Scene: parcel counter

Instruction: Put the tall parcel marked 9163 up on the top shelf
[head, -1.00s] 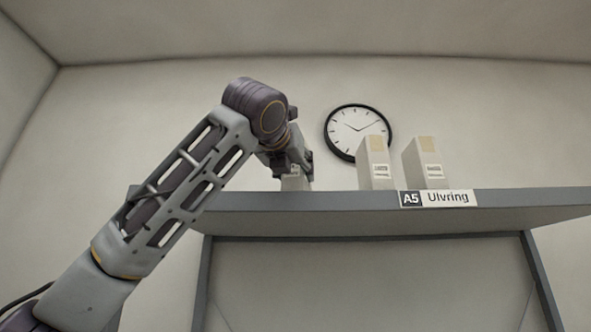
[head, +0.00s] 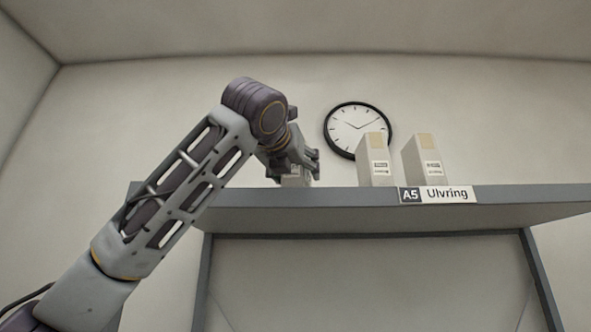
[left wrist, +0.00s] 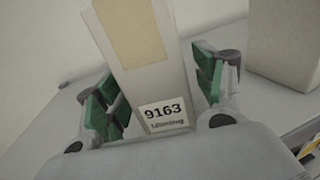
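The tall parcel marked 9163 (left wrist: 152,75) is a pale box with a tan strip and a white label. In the left wrist view it is between the green-padded fingers of my left gripper (left wrist: 160,95), which look spread, with a small gap beside it. In the head view my left gripper (head: 298,165) is above the front edge of the top shelf (head: 330,193), around the parcel (head: 296,180). Only a small part of the parcel shows there, at shelf level, and its base is hidden. My right gripper is out of view.
Two similar pale parcels stand on the shelf to the right, the nearer one (head: 375,165) and another (head: 424,162). A sign "A5 Ulvring" (head: 437,195) is on the shelf edge. A clock (head: 345,118) hangs on the wall behind. The shelf's right end looks clear.

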